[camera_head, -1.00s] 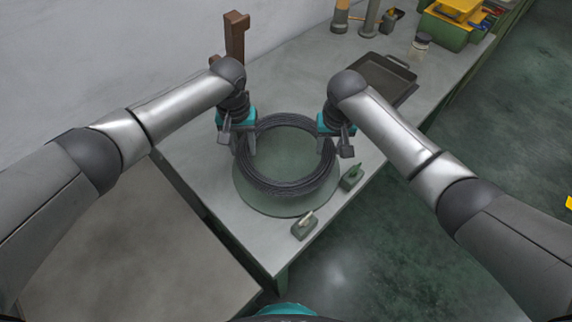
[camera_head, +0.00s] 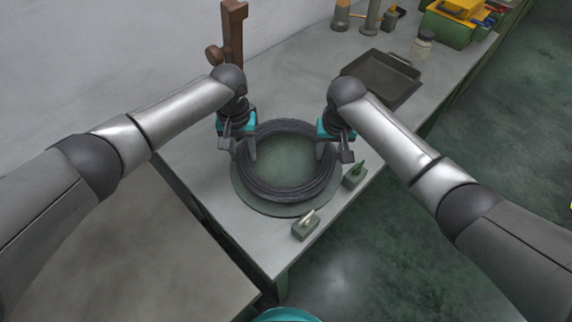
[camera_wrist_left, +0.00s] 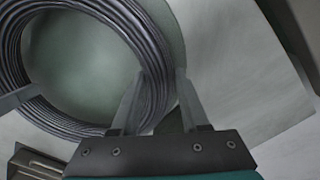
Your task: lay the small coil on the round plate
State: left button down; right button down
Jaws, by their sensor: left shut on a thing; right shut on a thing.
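The small coil (camera_head: 290,190) is a ring of dark wire. It is over the round green plate (camera_head: 287,208), whose rim shows most at the front. I cannot tell whether the coil touches the plate or is held just above it. My left gripper (camera_head: 248,155) is shut on the coil's left side. My right gripper (camera_head: 328,158) is shut on its right side. In the left wrist view the coil (camera_wrist_left: 95,125) passes between the fingers of my left gripper (camera_wrist_left: 155,85), with the plate (camera_wrist_left: 80,55) showing through the ring.
Two small green blocks (camera_head: 305,226) (camera_head: 354,177) stand on the bench (camera_head: 265,245) by the plate's front and right. A brown post (camera_head: 232,40) stands behind my left gripper. A dark tray (camera_head: 380,75) lies at the back right, with a green bin (camera_head: 445,30) beyond.

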pick_arm(q)
jog(key=shift+a+f+b, duration=0.1)
jog(key=shift+f+b, duration=0.4)
jog(key=shift+f, duration=0.05)
pick_arm(e)
jog(key=shift+d+f, duration=0.1)
jog(key=shift+f, duration=0.45)
pick_arm(q)
jog(key=c, duration=0.8)
grip_release()
pick_arm(e)
jog(key=c, duration=0.8)
grip_release()
pick_arm(q)
jog(key=o, duration=0.4)
pick_arm(e)
jog(key=o, duration=0.4)
jog(key=shift+r, duration=0.1)
pick_arm(q)
notch_tip(320, 180, up, 12)
pick_arm(e)
notch_tip(320, 180, up, 12)
jog(key=s, duration=0.2)
